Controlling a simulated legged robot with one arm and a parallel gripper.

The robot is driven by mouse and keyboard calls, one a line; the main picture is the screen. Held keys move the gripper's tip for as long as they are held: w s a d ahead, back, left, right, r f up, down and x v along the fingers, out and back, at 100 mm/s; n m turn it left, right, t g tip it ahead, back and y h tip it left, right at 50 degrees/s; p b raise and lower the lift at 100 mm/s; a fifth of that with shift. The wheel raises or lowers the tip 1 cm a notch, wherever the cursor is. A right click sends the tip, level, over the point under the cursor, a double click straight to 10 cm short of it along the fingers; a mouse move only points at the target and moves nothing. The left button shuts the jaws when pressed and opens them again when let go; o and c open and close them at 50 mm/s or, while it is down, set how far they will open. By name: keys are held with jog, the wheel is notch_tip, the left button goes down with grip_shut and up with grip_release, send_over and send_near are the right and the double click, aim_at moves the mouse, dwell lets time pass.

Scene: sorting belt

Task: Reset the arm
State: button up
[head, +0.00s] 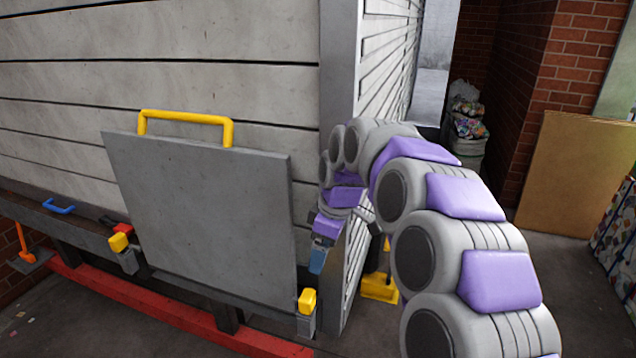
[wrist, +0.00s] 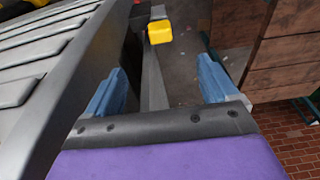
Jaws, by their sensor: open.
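My arm, grey with purple pads, curves in from the lower right of the head view and bends back down beside the corner of the slatted wall. My gripper (head: 317,262) hangs low there, close to the right edge of the grey panel (head: 205,215). It is partly hidden by that corner and my arm. In the wrist view, my gripper (wrist: 163,80) has its two blue fingers wide apart with nothing between them. Beyond the fingers lie a grey metal edge, the floor and a yellow block (wrist: 160,32).
The grey panel has a yellow handle (head: 186,118) on top and yellow blocks (head: 307,300) at its lower corners. A red rail (head: 150,300) runs below. Wooden crates (wrist: 285,60) stand at right in the wrist view. Floor shows clear at the head view's right, before a brown board (head: 572,175).

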jog(key=s+d+f+m, duration=0.2)
jog(key=s+d+m, duration=0.2)
jog(key=s, duration=0.8)
jog(key=s+d+f+m+g+h, duration=0.1)
jog(key=s+d+m, duration=0.3)
jog(key=s, duration=0.9)
jog(key=s+d+f+m+g+h, duration=0.1)
jog(key=s+d+f+m, duration=0.3)
jog(key=s, duration=0.9)
jog(key=shift+s+m, duration=0.15)
jog(key=shift+m, duration=0.85)
